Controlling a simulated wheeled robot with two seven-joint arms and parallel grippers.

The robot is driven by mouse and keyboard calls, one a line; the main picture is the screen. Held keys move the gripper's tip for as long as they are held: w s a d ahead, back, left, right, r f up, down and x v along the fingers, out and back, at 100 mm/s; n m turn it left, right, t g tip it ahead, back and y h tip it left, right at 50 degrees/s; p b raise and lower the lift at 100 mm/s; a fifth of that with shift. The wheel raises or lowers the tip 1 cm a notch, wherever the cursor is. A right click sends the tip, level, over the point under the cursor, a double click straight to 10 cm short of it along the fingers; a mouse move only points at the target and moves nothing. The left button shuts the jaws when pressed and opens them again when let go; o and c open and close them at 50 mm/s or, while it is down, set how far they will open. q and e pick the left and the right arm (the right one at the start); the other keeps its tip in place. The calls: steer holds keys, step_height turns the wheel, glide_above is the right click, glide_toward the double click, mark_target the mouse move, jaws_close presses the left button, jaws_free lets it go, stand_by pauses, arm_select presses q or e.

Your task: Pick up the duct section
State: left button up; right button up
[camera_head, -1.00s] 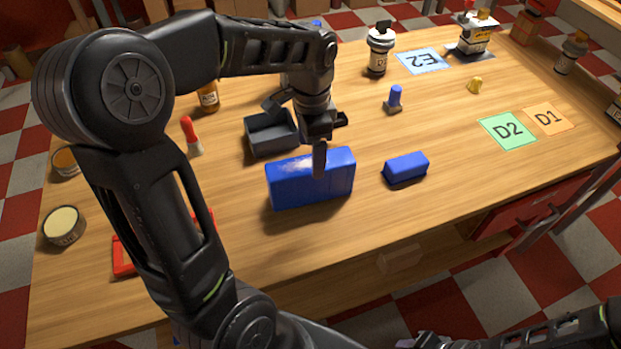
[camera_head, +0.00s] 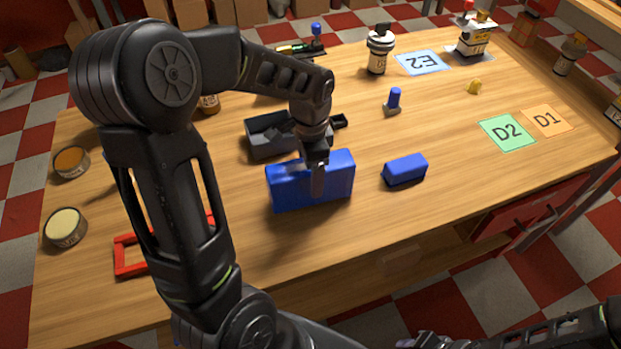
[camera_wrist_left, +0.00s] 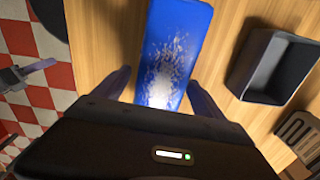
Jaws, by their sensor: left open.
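A large blue block (camera_head: 335,182), apparently the duct section, stands on the wooden table in front of the dark grey open bin. My left gripper (camera_head: 316,182) is over its middle, pointing down, with one finger in front of the near face. In the left wrist view the blue block (camera_wrist_left: 170,60), with a speckled bright glare, lies between the two spread fingers (camera_wrist_left: 160,88). Gaps show beside it, so the gripper is open around it. Part of my right arm shows at the bottom right of the head view; its jaw state is unclear.
The grey bin (camera_head: 262,137) is close behind the block. A smaller blue block (camera_head: 405,169) lies to the right, a blue-topped peg (camera_head: 393,101) behind it. A red frame (camera_head: 128,256) and a tin (camera_head: 65,228) are at left. The table's front right is clear.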

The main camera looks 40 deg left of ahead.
arm_select(q)
steer(key=shift+f, duration=0.85)
steer(key=c, duration=1.6)
steer(key=shift+r, duration=0.15)
step_height(320, 180, up, 10)
steer(key=shift+f+b, duration=0.1)
steer(key=shift+b, duration=0.2)
